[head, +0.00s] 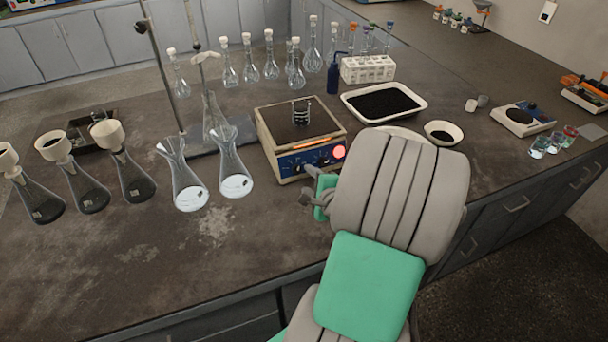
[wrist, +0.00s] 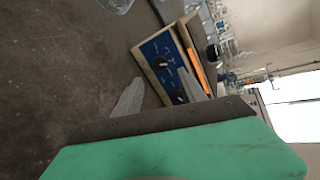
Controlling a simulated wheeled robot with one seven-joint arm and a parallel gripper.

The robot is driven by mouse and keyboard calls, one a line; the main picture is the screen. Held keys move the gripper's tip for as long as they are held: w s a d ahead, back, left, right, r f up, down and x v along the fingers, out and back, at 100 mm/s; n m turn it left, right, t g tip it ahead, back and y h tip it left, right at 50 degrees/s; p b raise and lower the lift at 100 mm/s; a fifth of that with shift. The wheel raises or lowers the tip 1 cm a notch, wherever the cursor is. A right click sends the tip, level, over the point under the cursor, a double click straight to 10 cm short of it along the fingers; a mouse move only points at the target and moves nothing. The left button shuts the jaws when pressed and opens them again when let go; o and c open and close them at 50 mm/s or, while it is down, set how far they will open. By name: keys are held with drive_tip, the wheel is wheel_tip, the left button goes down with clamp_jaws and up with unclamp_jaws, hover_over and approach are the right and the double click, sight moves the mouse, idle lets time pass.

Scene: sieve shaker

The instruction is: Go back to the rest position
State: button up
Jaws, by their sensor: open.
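The shaker (head: 300,130) is a box with a dark top, a pale frame and a blue front panel with knobs. A red light glows at the right of its panel in the head view. A small dark-banded jar (head: 301,113) stands on its top. My gripper (head: 313,187) is in front of the panel, low and partly hidden behind my arm. In the wrist view my gripper (wrist: 160,93) shows two fingers spread apart with nothing between them. The blue panel (wrist: 162,60) lies just beyond the fingers there; contact cannot be told.
Conical flasks (head: 232,165) stand left of the shaker, some with funnels. A retort stand (head: 165,75) rises behind them. A white tray (head: 385,103) of dark grains and a bowl (head: 443,133) are to the right. The front left bench (head: 150,270) is clear.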

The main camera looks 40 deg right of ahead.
drive_tip(key=a+r+n+g+y, duration=0.1)
drive_tip(key=a+n+g+y, duration=0.35)
drive_tip(key=a+n, duration=1.05)
drive_tip(key=s+a+r+n+g+h, duration=0.1)
drive_tip(key=s+a+r+n+g, duration=0.4)
drive_tip(key=s+a+n, duration=0.4)
drive_tip(key=shift+s+r, duration=0.35)
drive_tip(key=shift+r, duration=0.25)
